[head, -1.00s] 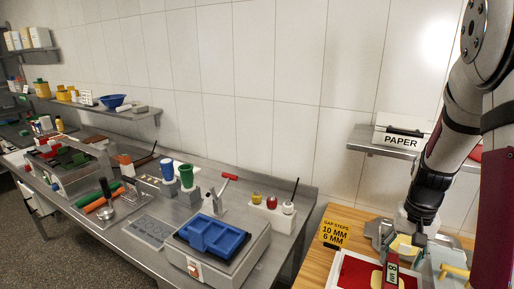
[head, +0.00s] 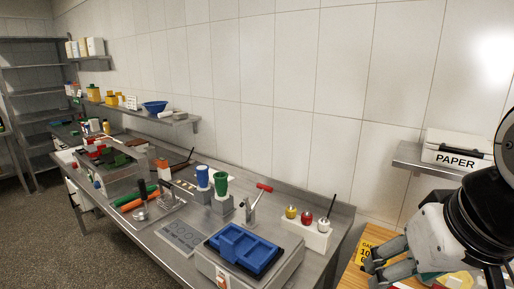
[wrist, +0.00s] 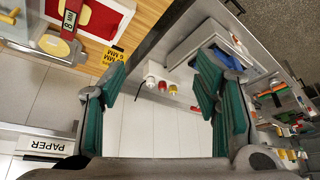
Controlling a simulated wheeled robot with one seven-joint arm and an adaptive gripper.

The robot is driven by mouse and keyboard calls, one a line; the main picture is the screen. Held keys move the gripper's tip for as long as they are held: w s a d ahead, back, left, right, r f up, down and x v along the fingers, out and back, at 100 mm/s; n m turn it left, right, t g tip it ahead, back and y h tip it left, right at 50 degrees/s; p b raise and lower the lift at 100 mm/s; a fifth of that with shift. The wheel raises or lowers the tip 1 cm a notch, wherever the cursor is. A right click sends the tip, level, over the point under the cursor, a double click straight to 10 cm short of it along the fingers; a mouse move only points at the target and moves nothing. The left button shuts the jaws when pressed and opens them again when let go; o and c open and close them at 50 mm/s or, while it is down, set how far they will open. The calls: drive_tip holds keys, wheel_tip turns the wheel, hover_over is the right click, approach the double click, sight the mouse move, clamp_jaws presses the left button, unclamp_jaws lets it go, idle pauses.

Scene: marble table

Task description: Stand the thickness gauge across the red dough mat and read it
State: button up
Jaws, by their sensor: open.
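My gripper (head: 374,268) is at the lower right of the head view, above the wooden board's near-wall end. In the wrist view its green-padded fingers (wrist: 162,76) are spread wide with nothing between them. The red dough mat (wrist: 104,19), with a white border, lies at the upper left of the wrist view, apart from the fingers and cut by the frame edge. I cannot tell for sure whether this tag is the thickness gauge. My arm hides most of the mat in the head view.
A yellow gap-steps sign (head: 367,250) stands on the board, beside my gripper. A shelf holds a box marked PAPER (head: 457,150). The steel counter to the left carries a blue tray (head: 241,247), a white holder with coloured knobs (head: 304,232) and blue and green cups (head: 221,184).

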drive_tip(key=shift+s+a+r, duration=0.1)
drive_tip(key=shift+s+a, duration=0.25)
drive_tip(key=shift+s, duration=0.35)
